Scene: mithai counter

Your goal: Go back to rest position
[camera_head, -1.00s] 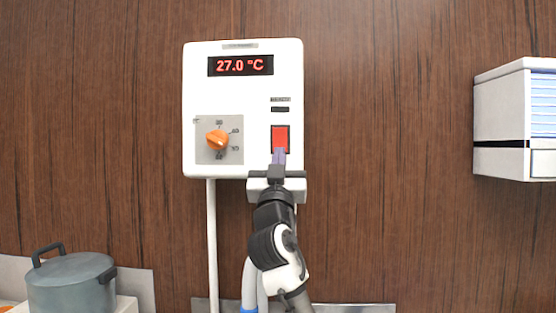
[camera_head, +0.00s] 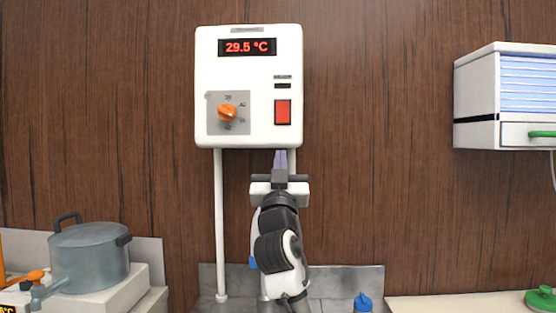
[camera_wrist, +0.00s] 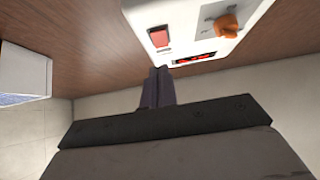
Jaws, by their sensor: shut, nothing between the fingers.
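My gripper (camera_head: 280,160) is shut and empty, its purple-grey fingers together and pointing up. In the head view the fingertips are just below the lower edge of the white control box (camera_head: 262,136). In the wrist view my fingers (camera_wrist: 157,75) show in front of the box (camera_wrist: 193,30), below its red switch (camera_wrist: 159,37). The red switch (camera_head: 283,112) is at the box's lower right, apart from the fingers. The display (camera_head: 247,47) reads 29.5 °C. An orange knob (camera_head: 227,112) sits on a grey dial plate at the left.
A lidded grey pot (camera_head: 90,258) stands on a white block at the lower left. A white cabinet (camera_head: 476,95) hangs at the right. A vertical pipe (camera_head: 219,220) runs below the box. A blue object (camera_head: 363,302) and a green object (camera_head: 541,299) are low at the right.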

